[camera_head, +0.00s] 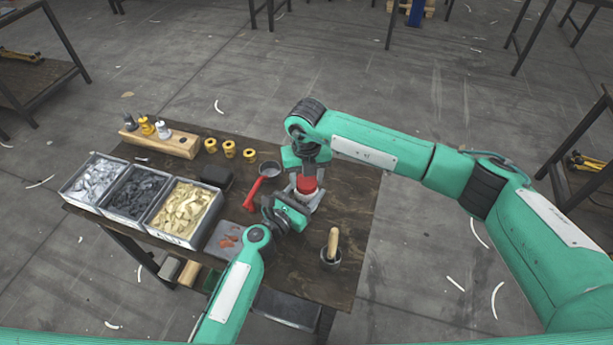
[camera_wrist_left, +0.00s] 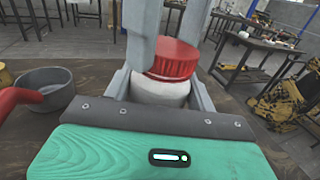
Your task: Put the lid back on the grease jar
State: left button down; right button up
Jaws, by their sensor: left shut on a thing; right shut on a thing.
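The grease jar is white and stands upright on the table; its body (camera_wrist_left: 160,92) shows in the left wrist view. My left gripper (camera_wrist_left: 160,98) is shut on the jar, one finger on each side. The red ribbed lid (camera_head: 306,185) is right on top of the jar mouth, and it also shows in the left wrist view (camera_wrist_left: 172,60). My right gripper (camera_head: 306,172) comes from above and is shut on the lid. Lid and jar look in contact, but I cannot tell whether the lid is fully seated or threaded.
A red-handled tool (camera_head: 254,193) and a grey round pot (camera_wrist_left: 46,86) lie left of the jar. A cup (camera_head: 331,258) with a wooden-handled tool stands in front. Bins of parts (camera_head: 170,238), yellow pieces (camera_head: 229,149) and a wooden block (camera_head: 180,145) fill the left. The table's right side is clear.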

jog(key=shift+m, duration=0.5)
jog(key=o, duration=1.1)
jog(key=shift+o, duration=0.2)
jog(key=shift+r, duration=0.1)
pick_arm(q)
jog(key=shift+c, duration=2)
grip_release()
pick_arm(e)
notch_tip(320, 180, up, 12)
pick_arm(q)
jog(key=b+v, duration=0.2)
jog(key=v, duration=1)
jog(key=shift+s+a+f, duration=0.15)
jog(key=shift+s+a, duration=0.05)
jog(key=shift+s, duration=0.05)
jog(key=shift+s+a, duration=0.35)
jog(key=shift+s, duration=0.15)
pick_arm(e)
jog(key=shift+f, duration=1.2)
